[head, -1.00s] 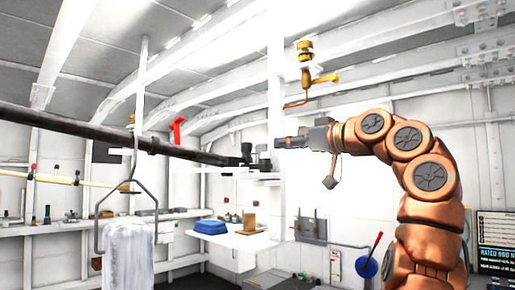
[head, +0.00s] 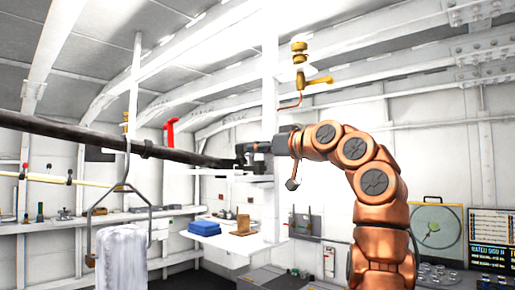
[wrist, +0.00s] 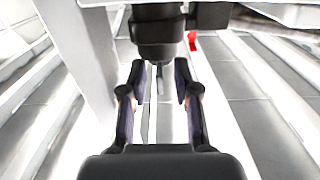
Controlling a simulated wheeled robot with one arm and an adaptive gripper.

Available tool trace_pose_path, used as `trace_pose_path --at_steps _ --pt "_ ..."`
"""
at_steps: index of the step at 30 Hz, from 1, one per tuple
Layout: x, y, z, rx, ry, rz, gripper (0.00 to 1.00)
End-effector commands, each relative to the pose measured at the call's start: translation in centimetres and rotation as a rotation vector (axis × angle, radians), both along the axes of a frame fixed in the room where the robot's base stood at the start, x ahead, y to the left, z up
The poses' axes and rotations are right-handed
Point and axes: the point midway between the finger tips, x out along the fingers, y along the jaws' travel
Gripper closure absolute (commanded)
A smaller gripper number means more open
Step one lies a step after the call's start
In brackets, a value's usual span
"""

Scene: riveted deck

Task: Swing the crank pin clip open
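A long dark bar (head: 95,136) crosses the head view from the left to a black end fitting (head: 226,162). My gripper (head: 250,149) is at this fitting and overlaps it, so the clip cannot be made out there. In the wrist view the black round fitting (wrist: 157,35) is just beyond my fingertips. A thin dark piece (wrist: 160,80), perhaps the clip, points down from it between the fingers. My gripper also shows in the wrist view (wrist: 159,74), its two fingers apart on either side of this piece. I cannot tell whether they touch it.
A white post (head: 270,90) stands close beside the gripper. A brass valve (head: 300,75) hangs above the arm. A hanger frame (head: 121,186) hangs at left. Below are a white shelf (head: 232,243) and a blue case (head: 205,228).

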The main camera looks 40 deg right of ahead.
Motion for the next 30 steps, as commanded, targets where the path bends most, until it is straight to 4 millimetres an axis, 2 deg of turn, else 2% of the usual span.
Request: trace_pose_path --at_steps 1,8,20,30 --pt "0.01 0.01 -0.01 0.0 0.0 0.0 0.76" --pt "0.01 0.01 -0.01 0.0 0.0 0.001 1.0" --pt "0.03 0.03 0.09 0.001 0.001 0.008 1.0" --pt "0.17 -0.31 0.28 0.006 0.0 0.108 1.0"
